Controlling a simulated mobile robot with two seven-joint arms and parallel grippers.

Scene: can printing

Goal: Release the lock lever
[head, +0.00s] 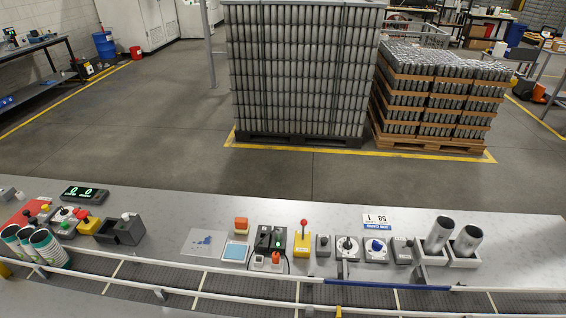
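The controls stand in a row on the grey bench top. A yellow box (302,245) carries an upright lever with a red ball knob (304,223). To its right a light panel (347,248) has a dark rotary handle, and another panel (377,249) has a blue knob. None of these is labelled readably, so I cannot tell for sure which is the lock lever; the red-knobbed one looks most like a lever. Neither of my grippers is in view.
A railed conveyor (240,287) runs along the bench's front. Two metal cans (438,235) stand tilted in holders at right; several printed cans (48,246) lean at left. A green-digit display (84,193) sits at left. Stacked can pallets (300,70) stand beyond on the floor.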

